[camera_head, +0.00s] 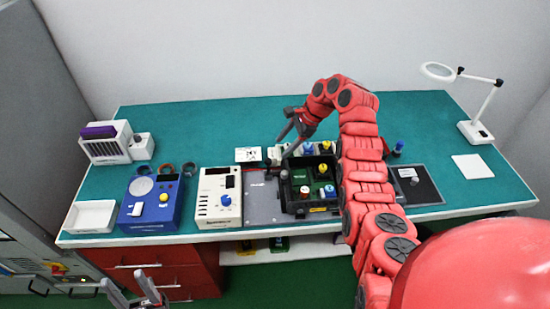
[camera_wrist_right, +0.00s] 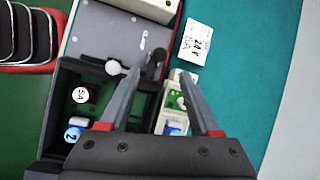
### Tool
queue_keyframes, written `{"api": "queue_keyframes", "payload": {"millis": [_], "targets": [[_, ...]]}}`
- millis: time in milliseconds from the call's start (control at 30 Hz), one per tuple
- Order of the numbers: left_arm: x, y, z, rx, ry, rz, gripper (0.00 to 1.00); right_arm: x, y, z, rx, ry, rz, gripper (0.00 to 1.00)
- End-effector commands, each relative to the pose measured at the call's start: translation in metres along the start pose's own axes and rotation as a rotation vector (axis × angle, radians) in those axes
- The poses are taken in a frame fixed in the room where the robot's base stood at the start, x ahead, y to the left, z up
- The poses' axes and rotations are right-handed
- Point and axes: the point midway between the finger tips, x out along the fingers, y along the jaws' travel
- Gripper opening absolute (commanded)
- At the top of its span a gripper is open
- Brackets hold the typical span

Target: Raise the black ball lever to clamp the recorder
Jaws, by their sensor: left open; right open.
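A black open box (camera_head: 290,200) with coloured parts inside stands on the bench beside a grey plate (camera_head: 262,205); I cannot tell for sure which is the recorder. A black ball lever (camera_wrist_right: 158,56) shows at the edge of the grey plate in the right wrist view, beside the box; its angle is hard to tell. My right gripper (camera_head: 283,147) is open and empty above the back of the box. In its wrist view the open fingers (camera_wrist_right: 160,76) point toward the lever, not closed on it. My left gripper (camera_head: 123,278) is open and empty, low in front of the bench.
A grey-white ball knob (camera_wrist_right: 113,67) is near the lever. A white card (camera_head: 248,154) lies behind the plate. A cream instrument (camera_head: 207,207) and blue instrument (camera_head: 165,215) stand left. My right arm covers the box's right side. The back of the green bench is clear.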

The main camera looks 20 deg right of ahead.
Motion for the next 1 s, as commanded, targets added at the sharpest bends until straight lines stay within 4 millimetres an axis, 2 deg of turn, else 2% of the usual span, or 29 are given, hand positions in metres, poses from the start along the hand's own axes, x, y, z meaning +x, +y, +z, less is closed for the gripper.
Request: {"api": "queue_keyframes", "payload": {"millis": [33,133,267,400,600,1000], "targets": [[-0.003,0.000,0.001,0.000,0.000,0.000,0.53,-0.016,-0.001,-0.002,0.001,0.004,-0.007,0.64],[0.004,0.000,-0.001,0.000,0.000,0.000,0.53,-0.044,-0.001,-0.001,0.003,0.001,-0.003,0.64],[0.014,-0.001,-0.002,0.000,0.000,0.000,0.53,-0.065,-0.001,0.001,0.002,-0.001,-0.002,0.64],[0.010,-0.001,-0.002,0.000,0.000,0.000,0.53,-0.081,-0.001,-0.001,0.002,-0.001,-0.001,0.64],[0.010,-0.001,-0.002,0.000,0.000,0.000,0.53,-0.090,0.000,0.000,0.002,-0.001,0.001,0.64],[0.010,-0.001,-0.002,0.000,0.000,0.000,0.53,-0.090,0.000,0.000,0.001,-0.001,0.001,0.64]]}}
